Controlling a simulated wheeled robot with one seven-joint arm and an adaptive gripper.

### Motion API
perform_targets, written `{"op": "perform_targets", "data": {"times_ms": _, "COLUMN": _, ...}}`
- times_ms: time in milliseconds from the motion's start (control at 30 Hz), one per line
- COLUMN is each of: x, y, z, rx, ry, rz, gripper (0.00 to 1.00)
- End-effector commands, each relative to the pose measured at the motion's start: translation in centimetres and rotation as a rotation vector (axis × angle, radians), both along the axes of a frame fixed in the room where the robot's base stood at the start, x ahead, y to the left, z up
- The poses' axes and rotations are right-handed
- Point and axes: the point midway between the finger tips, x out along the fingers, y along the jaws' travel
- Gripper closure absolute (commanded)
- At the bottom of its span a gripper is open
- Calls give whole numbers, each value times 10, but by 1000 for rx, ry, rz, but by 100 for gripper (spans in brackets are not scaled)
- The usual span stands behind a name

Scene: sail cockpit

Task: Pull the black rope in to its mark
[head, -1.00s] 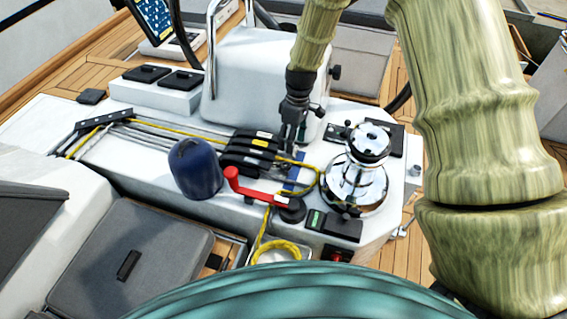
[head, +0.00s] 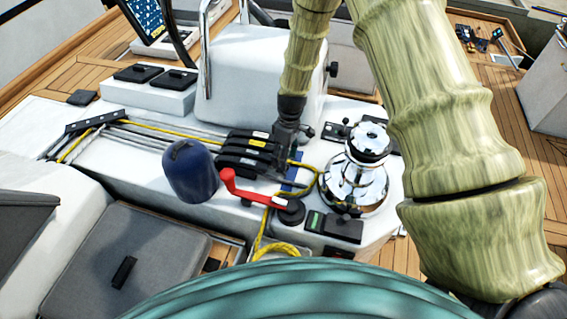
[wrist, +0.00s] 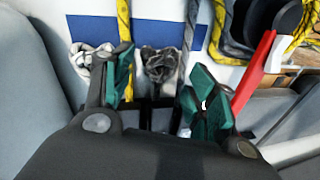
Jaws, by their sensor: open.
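In the wrist view, a dark grey-black rope end (wrist: 162,65), bunched like a knot, lies on the white deck across a blue strip, between and just ahead of my open fingers. I take it for the black rope; its mark cannot be made out. My gripper (wrist: 163,95) has teal pads apart and nothing clearly held. A white rope end (wrist: 92,65) and a yellow rope (wrist: 124,22) are by the left finger; a grey rope (wrist: 190,42) passes by the right finger. In the head view, my gripper (head: 284,138) is low beside the black rope clutches (head: 247,152), fingers mostly hidden.
A chrome winch (head: 354,180) stands right of the clutches. A red handle (head: 250,190) and a navy-blue rounded object (head: 191,172) are in front. A yellow rope (head: 262,228) hangs over the front edge. A white box (head: 240,80) rises behind.

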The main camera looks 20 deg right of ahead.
Motion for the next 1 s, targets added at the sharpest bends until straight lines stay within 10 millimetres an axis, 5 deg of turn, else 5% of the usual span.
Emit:
{"op": "perform_targets", "data": {"times_ms": 400, "x": -5, "y": 5, "z": -35, "rx": 0, "ry": 1, "rz": 0, "gripper": 43}}
{"op": "perform_targets", "data": {"times_ms": 800, "x": -5, "y": 5, "z": -39, "rx": 0, "ry": 0, "rz": -1, "gripper": 43}}
{"op": "perform_targets", "data": {"times_ms": 1000, "x": -5, "y": 5, "z": -39, "rx": 0, "ry": 0, "rz": -1, "gripper": 79}}
